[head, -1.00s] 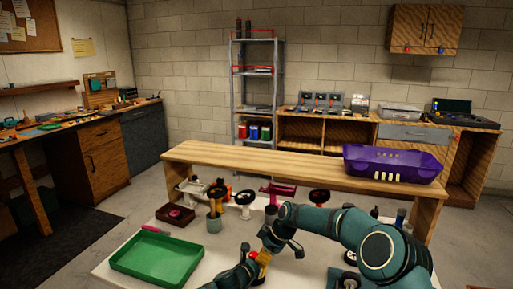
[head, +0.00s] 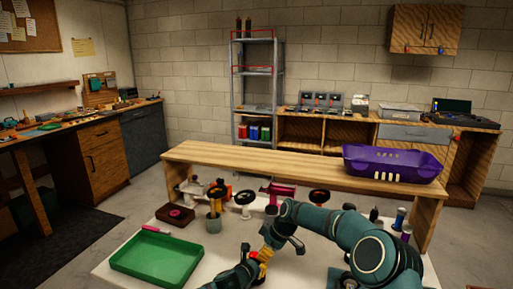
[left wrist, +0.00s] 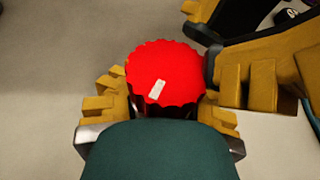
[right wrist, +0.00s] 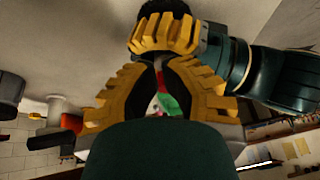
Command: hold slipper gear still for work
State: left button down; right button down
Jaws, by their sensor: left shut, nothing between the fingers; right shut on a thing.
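The red slipper gear (left wrist: 165,75), toothed with a small pale mark on its face, fills the middle of the left wrist view. The yellow fingers of my left gripper (left wrist: 160,108) show on both sides of it; their tips are hidden by the gear, and the jaw is shut. My right gripper (left wrist: 235,75) comes in from the upper right, its dark finger at the gear's edge. In the right wrist view, the right gripper (right wrist: 160,95) is shut, with a sliver of red between its fingers. In the head view both grippers meet low at the centre, and the gear is mostly hidden.
A wooden bench (head: 270,163) spans the back and carries a purple bin (head: 395,178). Several small parts stand beneath it.

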pick_arm(q)
jog(key=shift+s+d, duration=0.1)
jog(key=shift+d, duration=0.05)
pick_arm(e)
jog(key=shift+w+d, duration=0.1)
dwell(0.4)
notch_tip(320, 180, up, 6)
jog(key=shift+w+d, duration=0.2)
jog(key=shift+w, duration=0.1)
dwell(0.4)
jog(key=shift+s+r, duration=0.1)
jog(key=shift+s+a+f, duration=0.1)
jog(key=shift+s+f, duration=0.25)
jog(key=shift+f, duration=0.65)
jog(key=shift+s+a+f, duration=0.1)
jog(key=shift+s+f, duration=0.3)
jog(key=shift+f, duration=0.6)
jog(key=shift+s+a+f, duration=0.1)
jog(key=shift+s+f, duration=0.25)
jog(key=shift+f, duration=0.65)
jog(key=shift+w+a, duration=0.2)
jog(key=shift+a, duration=0.2)
